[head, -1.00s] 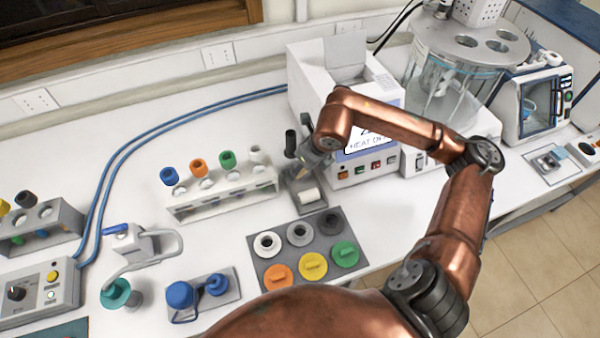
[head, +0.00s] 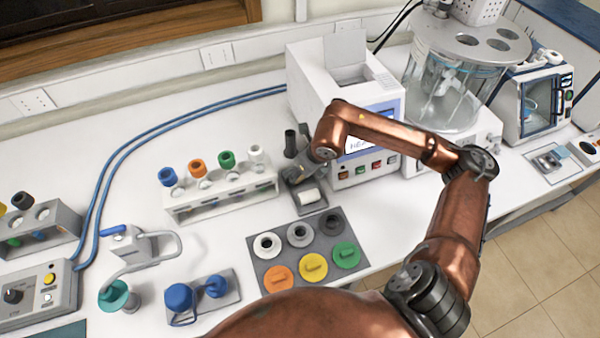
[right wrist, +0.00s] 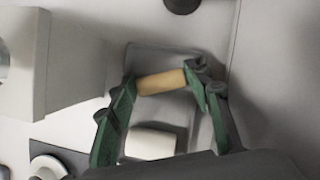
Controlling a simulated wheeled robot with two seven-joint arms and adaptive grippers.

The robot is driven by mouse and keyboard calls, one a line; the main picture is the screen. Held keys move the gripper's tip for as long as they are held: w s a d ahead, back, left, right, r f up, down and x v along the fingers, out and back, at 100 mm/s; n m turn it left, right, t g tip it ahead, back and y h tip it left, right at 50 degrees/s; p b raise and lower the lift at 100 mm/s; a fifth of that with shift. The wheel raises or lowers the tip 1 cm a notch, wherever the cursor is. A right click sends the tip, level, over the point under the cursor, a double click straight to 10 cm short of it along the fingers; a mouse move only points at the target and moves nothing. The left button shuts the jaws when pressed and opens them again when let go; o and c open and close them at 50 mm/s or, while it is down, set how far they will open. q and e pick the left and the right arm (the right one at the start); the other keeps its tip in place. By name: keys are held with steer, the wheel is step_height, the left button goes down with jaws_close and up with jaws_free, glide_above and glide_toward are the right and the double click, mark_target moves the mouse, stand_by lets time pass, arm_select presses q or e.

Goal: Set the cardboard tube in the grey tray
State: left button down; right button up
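The grey tray (head: 318,207) lies on the white bench in front of the white machine, with a white cylinder (head: 309,196) in it. In the right wrist view the tray (right wrist: 205,130) lies beneath my right gripper (right wrist: 162,80), with the white cylinder (right wrist: 152,142) in it. The gripper's green fingers are closed on the two ends of the tan cardboard tube (right wrist: 162,82). The tube appears over the tray, apart from the white cylinder; I cannot tell whether it touches the tray floor. In the head view the gripper (head: 300,170) hides the tube. My left gripper is not in view.
The white machine (head: 368,168) stands close behind the tray. A dark cylinder (head: 290,142) stands beside it. A rack with coloured caps (head: 222,198) is to the left. A grey mat (head: 290,247) with several coloured caps lies in front.

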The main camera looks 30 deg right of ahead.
steer(key=shift+r, duration=0.15)
steer(key=shift+r, duration=0.3)
steer(key=p+v, duration=0.1)
steer(key=v, duration=1)
steer(key=shift+s+r, duration=0.2)
steer(key=shift+s, duration=0.05)
steer(key=shift+c, duration=0.3)
stand_by(0.3)
